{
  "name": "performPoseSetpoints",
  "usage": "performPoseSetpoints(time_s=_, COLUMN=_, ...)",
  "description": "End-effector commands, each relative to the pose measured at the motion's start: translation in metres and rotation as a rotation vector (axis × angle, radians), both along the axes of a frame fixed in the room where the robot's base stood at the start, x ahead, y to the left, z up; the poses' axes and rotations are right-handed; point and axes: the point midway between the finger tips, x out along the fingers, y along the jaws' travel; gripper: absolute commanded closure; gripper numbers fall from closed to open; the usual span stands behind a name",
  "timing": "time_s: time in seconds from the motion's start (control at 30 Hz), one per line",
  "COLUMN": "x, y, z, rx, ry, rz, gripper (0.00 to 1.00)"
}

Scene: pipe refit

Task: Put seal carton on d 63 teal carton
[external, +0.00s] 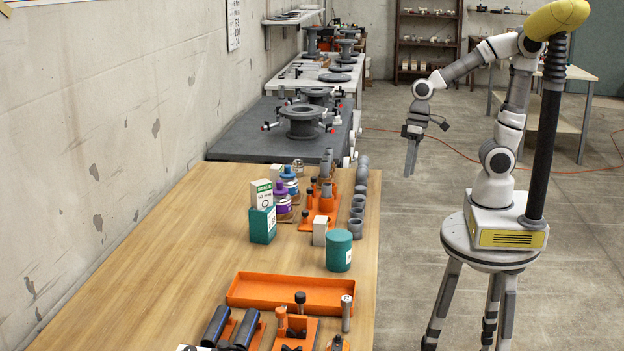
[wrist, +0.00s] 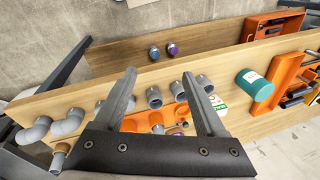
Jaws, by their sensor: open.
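The seal carton (external: 261,195), white with a green top band, stands upright on top of the teal carton (external: 263,226) in the external view. The teal carton stands on the wooden table and reads "63" on its side. The two look stacked and touching. My gripper (external: 409,172) hangs to the right of the table, well clear of both cartons. In the wrist view my gripper (wrist: 159,74) has its fingers spread apart with nothing held between them. A green-and-white piece shows there behind the right finger, mostly hidden; I cannot tell which carton it is.
A teal cylinder (external: 339,250) and a pale box (external: 320,232) stand right of the cartons. Purple and blue bottles (external: 286,198), orange holders and grey pipe fittings (external: 357,212) crowd behind. An orange tray (external: 290,293) lies in front. The table's left side is clear.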

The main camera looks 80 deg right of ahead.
Motion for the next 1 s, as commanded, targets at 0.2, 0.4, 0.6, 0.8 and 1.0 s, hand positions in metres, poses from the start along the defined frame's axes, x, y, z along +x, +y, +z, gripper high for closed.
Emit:
performPoseSetpoints(time_s=0.2, x=-0.037, y=-0.044, z=0.086, rx=-0.234, ry=-0.384, rz=0.16, gripper=0.27)
performPoseSetpoints(time_s=0.4, x=-0.043, y=-0.052, z=0.085, rx=-0.28, ry=-0.392, rz=0.195, gripper=0.27)
performPoseSetpoints(time_s=0.6, x=-0.043, y=-0.052, z=0.085, rx=-0.278, ry=-0.392, rz=0.193, gripper=0.27)
performPoseSetpoints(time_s=0.8, x=-0.043, y=-0.052, z=0.1, rx=-0.276, ry=-0.392, rz=0.191, gripper=0.27)
performPoseSetpoints(time_s=1.0, x=-0.042, y=-0.052, z=0.142, rx=-0.276, ry=-0.392, rz=0.191, gripper=0.27)
